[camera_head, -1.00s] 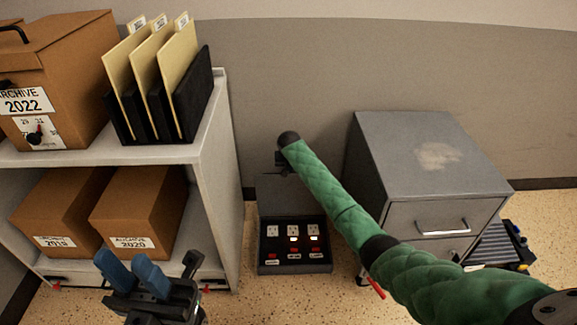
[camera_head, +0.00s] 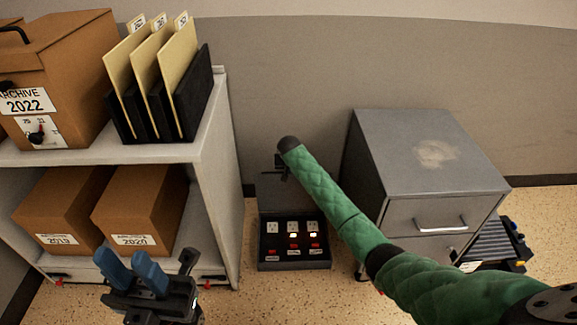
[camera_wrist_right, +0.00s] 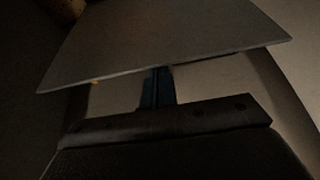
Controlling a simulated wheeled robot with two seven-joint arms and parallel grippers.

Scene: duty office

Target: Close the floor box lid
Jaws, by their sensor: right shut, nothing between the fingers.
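The floor box (camera_head: 293,266) is a dark box on the floor between the shelf and the grey cabinet. Its top panel has white sockets, red switches and lights. Its grey lid (camera_head: 268,192) stands open at the back, partly hidden by my right arm. My right gripper (camera_head: 281,172) is at the lid's upper part, small and dark in the head view. In the right wrist view its shut blue fingers (camera_wrist_right: 157,88) meet the edge of a grey plate, apparently the lid (camera_wrist_right: 165,45); contact is unclear. My left gripper (camera_head: 132,268) is open and empty before the shelf.
A white shelf (camera_head: 215,150) with archive boxes (camera_head: 135,205) and folders stands left of the floor box. A grey drawer cabinet (camera_head: 425,165) stands close on the right. The wall is behind. Speckled floor (camera_head: 260,300) in front is clear.

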